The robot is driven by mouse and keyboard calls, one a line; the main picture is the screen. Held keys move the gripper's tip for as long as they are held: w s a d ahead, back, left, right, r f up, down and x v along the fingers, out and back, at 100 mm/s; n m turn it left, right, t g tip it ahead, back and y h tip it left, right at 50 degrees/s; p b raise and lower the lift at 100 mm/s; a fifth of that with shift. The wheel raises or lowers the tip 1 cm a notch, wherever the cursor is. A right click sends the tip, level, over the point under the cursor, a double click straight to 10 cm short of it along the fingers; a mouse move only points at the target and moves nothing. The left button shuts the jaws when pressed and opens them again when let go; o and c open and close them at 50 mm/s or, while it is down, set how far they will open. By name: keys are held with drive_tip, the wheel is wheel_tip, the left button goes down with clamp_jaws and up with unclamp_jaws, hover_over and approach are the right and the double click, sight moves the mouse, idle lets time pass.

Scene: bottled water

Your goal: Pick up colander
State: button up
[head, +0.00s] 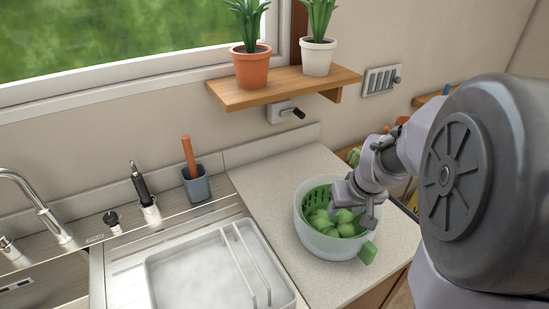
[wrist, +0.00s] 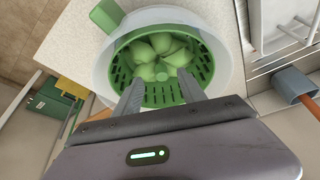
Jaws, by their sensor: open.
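The colander (head: 318,191) is green with slots and sits inside a whitish translucent bowl (head: 325,244) on the counter. A green handle (head: 367,253) sticks out at the bowl's front right. In the wrist view the slotted colander (wrist: 205,66) fills the upper middle, with the green pieces (wrist: 160,59) inside. My gripper (wrist: 163,92) is open. Its two fingers reach over the colander's near rim, one to each side. In the head view my gripper (head: 357,205) is above the bowl and hides part of its right side. Contact with the rim cannot be told.
A sink with a white tray (head: 180,280) lies left of the bowl. A grey holder (head: 197,188) with an orange-handled tool stands behind the sink. A wooden shelf (head: 285,88) with two potted plants hangs above. Counter (head: 270,180) around the bowl is clear.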

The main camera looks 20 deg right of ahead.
sight(334, 220)
drive_tip(key=b+x, duration=0.4)
drive_tip(key=x, duration=0.7)
drive_tip(key=shift+w, duration=0.2)
drive_tip(key=shift+s+r, duration=0.1)
drive_tip(key=shift+r, duration=0.05)
drive_tip(key=shift+c, duration=0.7)
clamp_jaws()
